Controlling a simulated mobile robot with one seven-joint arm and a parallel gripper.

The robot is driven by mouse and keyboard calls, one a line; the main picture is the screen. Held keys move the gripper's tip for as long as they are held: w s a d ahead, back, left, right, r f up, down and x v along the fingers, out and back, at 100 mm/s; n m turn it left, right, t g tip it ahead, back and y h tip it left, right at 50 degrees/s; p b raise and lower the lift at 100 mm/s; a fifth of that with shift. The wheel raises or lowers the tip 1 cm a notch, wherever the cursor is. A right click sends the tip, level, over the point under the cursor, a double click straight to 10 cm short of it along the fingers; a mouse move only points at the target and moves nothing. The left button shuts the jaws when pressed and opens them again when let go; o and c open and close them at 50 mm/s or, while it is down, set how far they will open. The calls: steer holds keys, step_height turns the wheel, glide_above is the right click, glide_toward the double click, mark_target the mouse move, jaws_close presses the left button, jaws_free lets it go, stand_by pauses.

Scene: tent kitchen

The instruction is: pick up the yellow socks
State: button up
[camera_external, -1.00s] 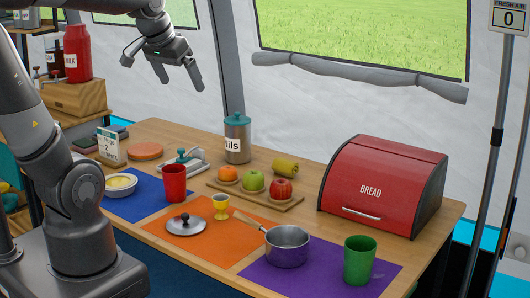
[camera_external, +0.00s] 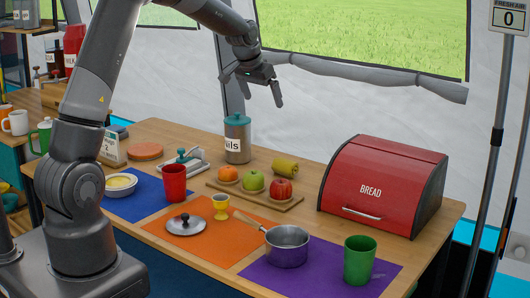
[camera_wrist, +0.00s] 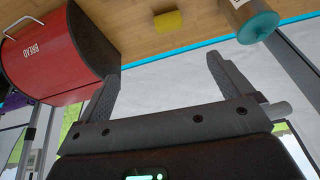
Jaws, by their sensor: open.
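The yellow socks (camera_external: 285,167) are a small rolled yellow bundle on the wooden table, behind the board of fruit and left of the bread box. They also show in the wrist view (camera_wrist: 169,21), near the top edge, beyond my fingers. My gripper (camera_external: 262,92) is open and empty. It hangs in the air well above the back of the table, up and a little left of the socks. In the wrist view my two fingers (camera_wrist: 163,73) are spread wide with nothing between them.
A red bread box (camera_external: 385,184) stands right of the socks. A canister with a teal lid (camera_external: 237,138) stands to their left. A board (camera_external: 240,196) with fruit lies in front. A pot (camera_external: 287,247), green cup (camera_external: 359,260) and red cup (camera_external: 174,183) stand nearer.

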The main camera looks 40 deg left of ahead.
glide_toward(285, 159)
steer(key=shift+x, duration=5.8)
steer(key=shift+s, duration=0.1)
steer(key=c, duration=1)
